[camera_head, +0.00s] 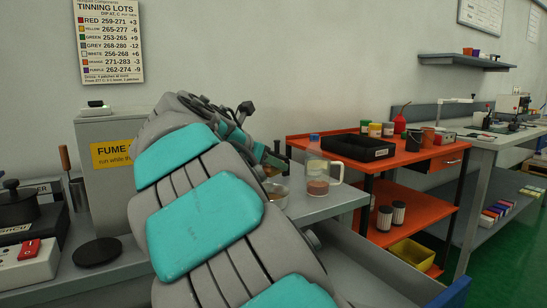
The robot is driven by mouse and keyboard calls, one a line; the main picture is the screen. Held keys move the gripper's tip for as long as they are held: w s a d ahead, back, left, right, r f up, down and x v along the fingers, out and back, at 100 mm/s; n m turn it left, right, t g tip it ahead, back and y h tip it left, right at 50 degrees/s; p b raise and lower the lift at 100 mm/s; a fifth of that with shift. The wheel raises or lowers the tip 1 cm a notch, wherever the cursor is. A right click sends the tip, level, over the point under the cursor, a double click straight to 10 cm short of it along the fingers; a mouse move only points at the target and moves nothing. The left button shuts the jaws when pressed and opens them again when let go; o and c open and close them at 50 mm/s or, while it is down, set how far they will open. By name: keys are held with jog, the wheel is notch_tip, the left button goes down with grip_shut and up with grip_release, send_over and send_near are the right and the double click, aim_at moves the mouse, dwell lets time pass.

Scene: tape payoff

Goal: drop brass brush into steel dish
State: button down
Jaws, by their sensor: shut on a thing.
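My gripper (273,158) is in the middle of the view, mostly hidden behind my own grey and teal arm. It points down above the steel dish (280,194) and is shut on what looks like the brass brush (272,171). Only a small brownish bit of the brush shows, low at the jaws. The round steel dish stands on the grey bench, its left part hidden by my arm. I cannot tell whether the brush touches the dish.
A clear jug (318,178) with brown contents stands just right of the dish. An orange cart (430,165) with a black tray (358,147) is further right. A grey box with a yellow sign (112,154) and a black pot (17,205) are left.

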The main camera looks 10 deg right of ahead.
jog(key=shift+f, duration=0.15)
jog(key=c, duration=0.5)
grip_release()
jog(key=shift+c, duration=0.2)
jog(key=v, duration=0.7)
jog(key=shift+s+a, duration=0.25)
